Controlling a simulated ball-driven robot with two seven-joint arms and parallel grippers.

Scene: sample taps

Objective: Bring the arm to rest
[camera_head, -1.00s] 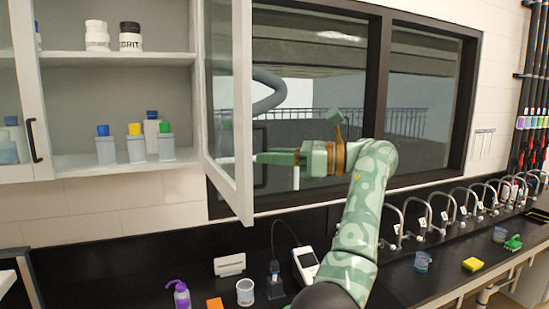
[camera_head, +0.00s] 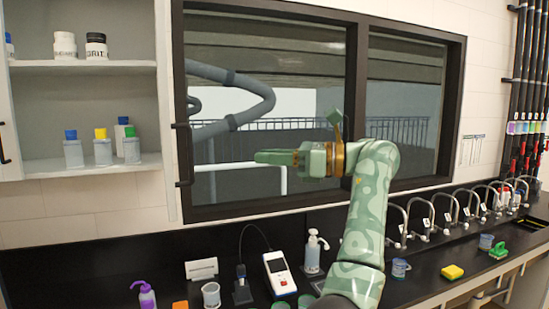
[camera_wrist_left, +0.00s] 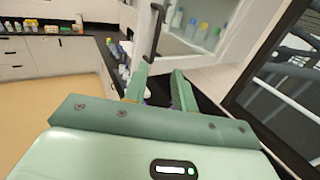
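My left arm, patterned green, rises from the bottom of the head view and bends left. My left gripper (camera_head: 272,157) is raised in front of the window and points left. In the left wrist view its two green fingers (camera_wrist_left: 160,88) stand apart with nothing seen held between them. The cabinet door (camera_head: 168,120) stands open, seen nearly edge-on, with its dark handle (camera_head: 183,155) left of the fingertips. The handle (camera_wrist_left: 155,32) also shows beyond the fingers in the left wrist view. My right gripper is not in view.
The open cabinet holds bottles (camera_head: 102,148) and jars. Below, the black counter carries a purple wash bottle (camera_head: 146,294), a white meter (camera_head: 279,274), a pump bottle (camera_head: 313,252), a yellow sponge (camera_head: 452,272) and several taps (camera_head: 395,222). The air around the gripper looks free.

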